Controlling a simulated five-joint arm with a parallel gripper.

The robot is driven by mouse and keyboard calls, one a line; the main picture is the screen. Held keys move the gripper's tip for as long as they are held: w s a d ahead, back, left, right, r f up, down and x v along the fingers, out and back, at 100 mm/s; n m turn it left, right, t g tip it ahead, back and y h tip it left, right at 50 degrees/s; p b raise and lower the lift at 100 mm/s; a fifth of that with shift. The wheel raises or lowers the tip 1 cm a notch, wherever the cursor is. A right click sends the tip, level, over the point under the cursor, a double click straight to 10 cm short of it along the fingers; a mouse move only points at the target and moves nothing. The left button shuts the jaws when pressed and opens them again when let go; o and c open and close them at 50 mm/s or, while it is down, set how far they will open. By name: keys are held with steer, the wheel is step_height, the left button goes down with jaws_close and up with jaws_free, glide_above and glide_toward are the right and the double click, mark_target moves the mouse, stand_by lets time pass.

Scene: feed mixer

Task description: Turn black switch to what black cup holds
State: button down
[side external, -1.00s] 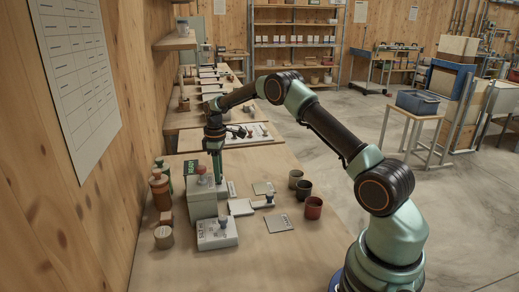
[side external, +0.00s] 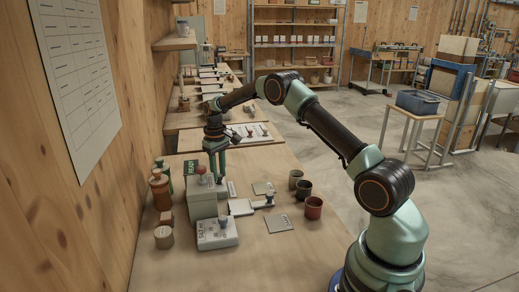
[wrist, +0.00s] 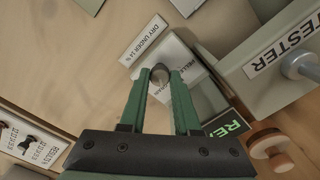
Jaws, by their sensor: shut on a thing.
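My gripper (side external: 218,181) points down behind the grey tester box in the side view. In the wrist view its two green fingers (wrist: 160,78) are closed around a small dark knob (wrist: 160,73), which looks like the black switch. The knob stands on a pale plate (wrist: 180,55) with partly covered lettering that seems to read PELLET and GRAIN. The fingers hide part of the plate, so I cannot tell the switch's setting. The black cup (side external: 304,191) stands upright on the right of the bench; its contents are too small to make out.
The tester box (side external: 203,204) stands just in front of my gripper. A white switch plate (side external: 217,238) and another knobbed plate (side external: 241,208) lie nearby. An olive cup (side external: 296,177) and a red cup (side external: 313,207) flank the black cup. Brown bottles (side external: 160,190) line the left.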

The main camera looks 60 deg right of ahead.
mark_target(219, 175)
steer(key=shift+r+m, duration=0.1)
steer(key=shift+m, duration=1)
steer(key=c, duration=0.6)
jaws_free()
step_height(219, 175, up, 12)
steer(key=shift+r, duration=0.1)
